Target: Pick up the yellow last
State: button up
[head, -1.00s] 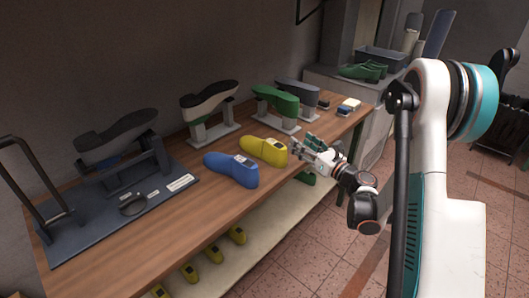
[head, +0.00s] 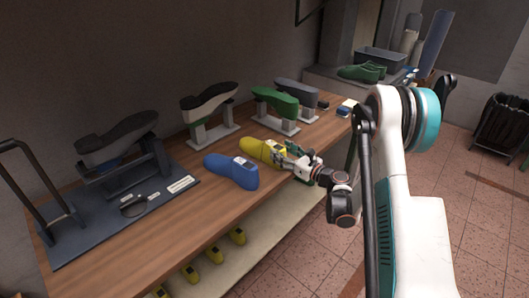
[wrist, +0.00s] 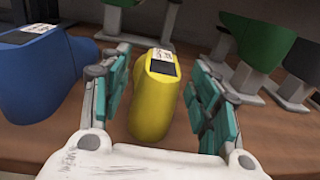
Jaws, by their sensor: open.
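The yellow last (head: 258,150) lies on the wooden workbench, just right of the blue last (head: 232,170). My gripper (head: 284,154) is at the heel end of the yellow last in the head view and hides part of it. In the wrist view, the yellow last (wrist: 153,95) stands between the open, teal-padded fingers of my gripper (wrist: 160,103). A gap shows between the last and the right finger; the left finger is closer to it. A dark patch and a white label are on its top. The blue last (wrist: 30,75) is left of the left finger.
Behind the lasts, shoe forms on stands (head: 208,112) and a green one (head: 275,103) line the back of the workbench (head: 150,232). A dark machine base (head: 112,215) takes up the left end. Several small yellow lasts (head: 215,253) sit on the lower shelf.

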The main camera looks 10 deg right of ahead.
aim_at(275, 145)
jog(key=b+x, duration=0.1)
jog(key=x, duration=0.3)
jog(key=shift+w+a+f+b, duration=0.1)
jog(key=shift+w+f+b, duration=0.1)
jog(key=shift+b, duration=0.2)
jog(key=shift+w+a+r, duration=0.15)
jog(key=shift+w+r, duration=0.05)
jog(key=shift+w, duration=0.15)
grip_shut()
